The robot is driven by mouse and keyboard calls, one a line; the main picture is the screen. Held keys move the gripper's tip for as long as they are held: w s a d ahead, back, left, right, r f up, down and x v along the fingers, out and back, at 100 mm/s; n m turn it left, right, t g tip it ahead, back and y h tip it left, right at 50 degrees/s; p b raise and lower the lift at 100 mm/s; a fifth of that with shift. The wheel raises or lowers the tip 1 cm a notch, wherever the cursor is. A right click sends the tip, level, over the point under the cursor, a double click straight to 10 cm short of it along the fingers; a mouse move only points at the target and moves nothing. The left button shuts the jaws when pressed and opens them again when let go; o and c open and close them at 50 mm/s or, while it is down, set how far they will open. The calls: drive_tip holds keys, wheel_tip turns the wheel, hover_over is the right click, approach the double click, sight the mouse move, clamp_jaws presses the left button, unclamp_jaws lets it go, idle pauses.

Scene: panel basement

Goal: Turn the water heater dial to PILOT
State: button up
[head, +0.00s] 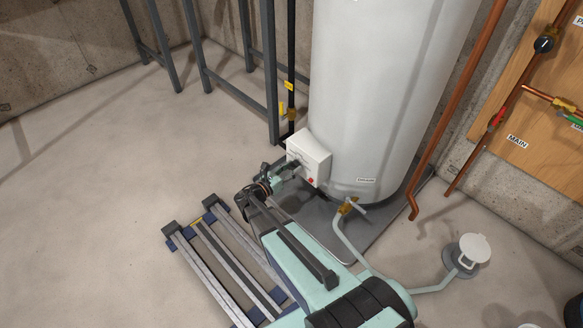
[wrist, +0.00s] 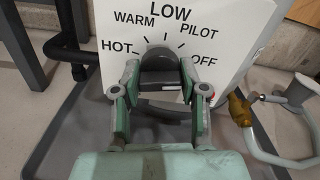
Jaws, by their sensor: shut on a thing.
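The white control box (head: 315,153) sits low on the front of the water heater (head: 385,80). In the wrist view its white face (wrist: 235,50) reads HOT, WARM, LOW, PILOT and OFF from left to right in an arc. The dark dial (wrist: 160,66) is below LOW, at the centre of the arc. My gripper (wrist: 160,78) is shut on the dial, one finger at its left side and one at its right. I cannot tell which mark the dial points to. In the head view my gripper (head: 287,168) is at the box's front and hides most of the dial.
A drain valve (head: 347,207) with a grey hose stands right of the box, near my arm. Copper pipes (head: 450,110) run up on the right. Dark metal legs (head: 271,80) stand behind.

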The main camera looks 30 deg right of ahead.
drive_tip(key=shift+w+r+n+p, duration=0.15)
drive_tip(key=shift+n+p, duration=0.4)
drive_tip(key=shift+p, duration=0.9)
drive_tip(key=shift+s+r+n+p, duration=0.15)
drive_tip(key=shift+n+p, duration=0.4)
drive_tip(key=shift+p, duration=0.85)
drive_tip(key=n+p, duration=0.2)
drive_tip(key=p, duration=0.2)
drive_tip(key=shift+w, duration=0.1)
drive_tip(key=n+p, duration=0.3)
drive_tip(key=p, duration=0.2)
drive_tip(key=shift+f, duration=0.2)
drive_tip(key=shift+f+p, duration=0.1)
drive_tip(key=shift+p, duration=0.3)
drive_tip(key=o, duration=1.1)
drive_tip(key=shift+d, duration=0.1)
